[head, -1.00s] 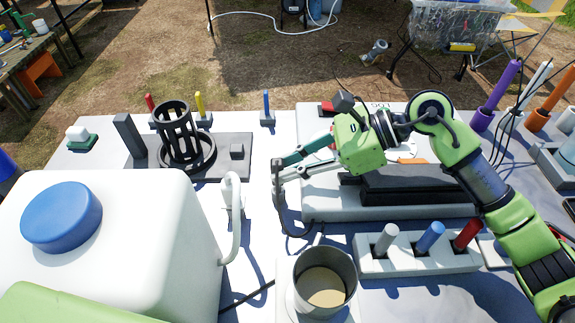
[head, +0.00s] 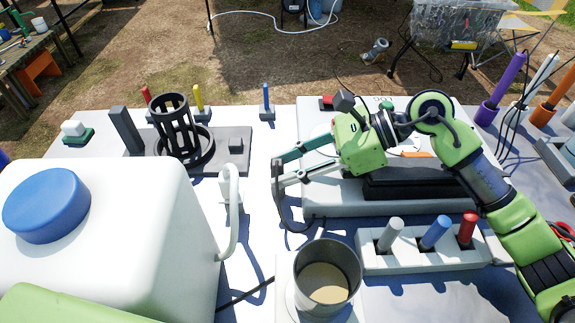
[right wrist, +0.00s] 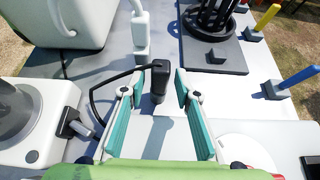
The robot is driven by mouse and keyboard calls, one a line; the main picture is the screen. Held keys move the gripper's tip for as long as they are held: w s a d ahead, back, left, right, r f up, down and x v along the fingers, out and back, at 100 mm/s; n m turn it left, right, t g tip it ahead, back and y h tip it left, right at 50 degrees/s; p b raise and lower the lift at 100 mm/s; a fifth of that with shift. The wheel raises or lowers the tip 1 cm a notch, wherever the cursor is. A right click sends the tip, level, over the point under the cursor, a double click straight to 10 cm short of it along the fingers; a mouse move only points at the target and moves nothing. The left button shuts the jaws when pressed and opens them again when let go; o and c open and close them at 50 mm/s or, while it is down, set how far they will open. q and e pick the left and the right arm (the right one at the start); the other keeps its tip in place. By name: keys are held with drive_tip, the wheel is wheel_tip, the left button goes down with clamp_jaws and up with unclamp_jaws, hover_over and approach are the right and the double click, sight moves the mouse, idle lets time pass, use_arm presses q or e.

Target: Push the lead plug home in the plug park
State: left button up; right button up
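The lead plug is a dark, upright cylinder (right wrist: 160,76) with a black cable looping off to the left in the right wrist view. It also shows at the fingertips in the head view (head: 278,182). My right gripper (right wrist: 159,88) has its teal fingers apart, one on each side of the plug, with gaps visible on both sides. In the head view the right gripper (head: 277,170) reaches in from the right. The plug's lower end is over the pale tabletop; I cannot tell how deep it sits. I cannot clearly make out the plug park. My left gripper is not in view.
A white jug (head: 130,235) with a blue cap stands left. A metal cup (head: 327,275) stands in front, beside a block (head: 425,262) holding grey, blue and red probes. A black slotted holder (head: 180,130) stands behind left. A pale case (head: 330,200) lies under my right arm.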

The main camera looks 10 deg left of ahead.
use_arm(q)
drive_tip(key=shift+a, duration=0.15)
use_arm(e)
drive_tip(key=shift+d+r, duration=0.1)
drive_tip(key=shift+d, duration=0.1)
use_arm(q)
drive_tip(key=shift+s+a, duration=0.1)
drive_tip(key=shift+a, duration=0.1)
use_arm(e)
drive_tip(key=v, duration=0.7)
drive_tip(key=shift+w+d+r, duration=0.1)
drive_tip(key=shift+d+r, duration=0.05)
drive_tip(key=shift+d, duration=0.1)
